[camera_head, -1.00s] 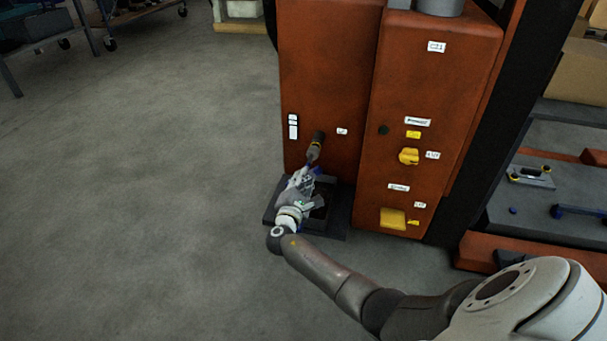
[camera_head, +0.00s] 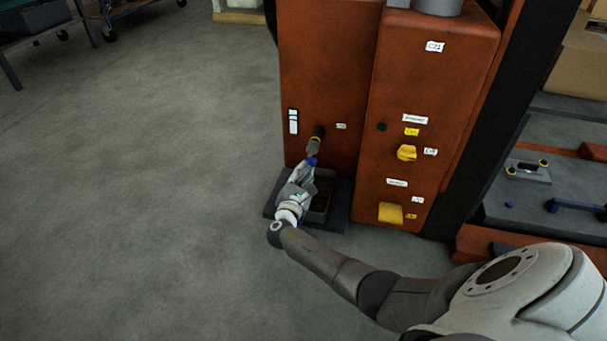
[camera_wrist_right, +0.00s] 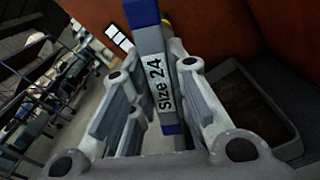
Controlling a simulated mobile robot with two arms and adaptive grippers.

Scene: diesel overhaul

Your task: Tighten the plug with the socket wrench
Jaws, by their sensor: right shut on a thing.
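The socket wrench (camera_wrist_right: 158,75) has a grey handle with blue ends and a "Size 24" label. My right gripper (camera_head: 304,174) is shut on this handle, with a finger on each side of it in the wrist view (camera_wrist_right: 155,105). In the head view the grey and blue wrench (camera_head: 312,150) extends up from the gripper to a dark round part with a yellow ring (camera_head: 317,134) at the red-brown engine panel (camera_head: 335,75). The plug itself is hidden or cannot be told apart from the wrench's dark end. My left gripper is out of view.
A dark tray (camera_head: 337,212) lies on the floor under my right gripper, against the panel. A yellow knob (camera_head: 406,153) and a yellow block (camera_head: 391,213) stick out of the panel to the right. A bench with tools (camera_head: 530,215) stands at the right. The floor at left is clear.

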